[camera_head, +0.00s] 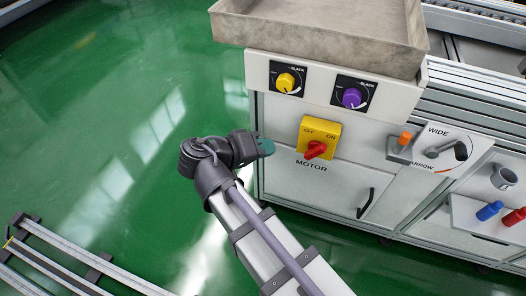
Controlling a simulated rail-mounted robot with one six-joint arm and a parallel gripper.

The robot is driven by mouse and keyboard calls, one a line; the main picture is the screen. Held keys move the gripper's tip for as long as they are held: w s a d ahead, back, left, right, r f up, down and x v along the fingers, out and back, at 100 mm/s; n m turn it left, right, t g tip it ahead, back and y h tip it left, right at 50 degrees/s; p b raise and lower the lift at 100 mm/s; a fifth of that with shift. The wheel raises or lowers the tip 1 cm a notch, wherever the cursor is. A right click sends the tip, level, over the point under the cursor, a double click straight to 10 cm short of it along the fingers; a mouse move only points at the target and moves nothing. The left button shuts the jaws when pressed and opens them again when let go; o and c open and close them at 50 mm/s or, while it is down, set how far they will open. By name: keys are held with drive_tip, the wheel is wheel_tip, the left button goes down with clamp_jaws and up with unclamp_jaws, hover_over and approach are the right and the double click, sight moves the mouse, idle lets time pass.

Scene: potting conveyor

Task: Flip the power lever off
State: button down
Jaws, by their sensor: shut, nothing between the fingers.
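The power lever (315,149) is a red rotary handle on a yellow plate (321,129) marked OFF on the left and ON on the right, with MOTOR printed below. The handle's tip points up and to the right, toward the ON side, though its exact angle is hard to tell. My gripper (268,147) has teal fingertips and is to the left of the yellow plate. It appears apart from the lever. Its fingers are shut and empty.
A yellow knob (285,82) and a purple knob (351,97) sit above, under a grey tray (320,30). To the right are a WIDE lever (440,151), a grey cup (503,177), and blue (488,211) and red (514,217) items. A black door handle (366,203) sticks out below. Green floor is open at left.

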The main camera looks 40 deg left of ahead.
sight(316, 150)
drive_tip(key=w+d+f+b, duration=0.4)
drive_tip(key=w, duration=0.2)
drive_tip(key=shift+w+d+f, duration=0.2)
drive_tip(key=shift+d+f, duration=0.15)
drive_tip(key=shift+f, duration=0.05)
